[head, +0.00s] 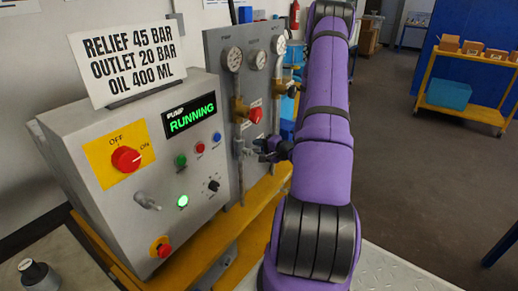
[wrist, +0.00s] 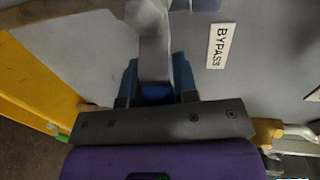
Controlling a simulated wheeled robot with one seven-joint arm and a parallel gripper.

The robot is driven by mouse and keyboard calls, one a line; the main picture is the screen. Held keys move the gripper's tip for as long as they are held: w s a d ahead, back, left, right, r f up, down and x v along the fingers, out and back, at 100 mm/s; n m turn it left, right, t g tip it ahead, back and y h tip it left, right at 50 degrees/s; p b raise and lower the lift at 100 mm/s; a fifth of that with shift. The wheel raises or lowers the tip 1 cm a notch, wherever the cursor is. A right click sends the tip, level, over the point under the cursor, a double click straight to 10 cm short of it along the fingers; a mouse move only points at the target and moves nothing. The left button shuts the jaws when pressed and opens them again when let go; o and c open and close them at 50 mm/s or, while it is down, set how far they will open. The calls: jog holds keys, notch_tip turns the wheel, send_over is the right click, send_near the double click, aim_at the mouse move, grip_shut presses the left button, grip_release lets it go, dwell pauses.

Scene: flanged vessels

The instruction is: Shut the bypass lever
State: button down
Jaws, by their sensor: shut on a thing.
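The bypass lever (wrist: 152,42) is a flat grey bar in the wrist view, running up from between my fingers to the top edge. My gripper (wrist: 155,88) has blue fingertips on both sides of the bar and is shut on it. The lever's lower end is hidden between the fingers. A white BYPASS label (wrist: 221,46) is on the grey panel to the right of the lever. In the head view my gripper (head: 260,150) is at the panel's lower part, below the red knob; the lever is too small there to make out its angle.
The grey gauge panel (head: 218,72) carries several gauges and brass valves. The control box (head: 102,200) on the left has a display reading RUNNING (head: 191,115). Both stand on a yellow bench (head: 205,262). A yellow cart (head: 478,113) is far off at right, with open floor before it.

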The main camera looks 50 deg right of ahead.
dwell(0.4)
jog(key=c, duration=0.9)
grip_release()
jog(key=shift+s, duration=0.1)
jog(key=v, duration=1)
jog(key=shift+s+r, duration=0.1)
jog(key=shift+s, duration=0.2)
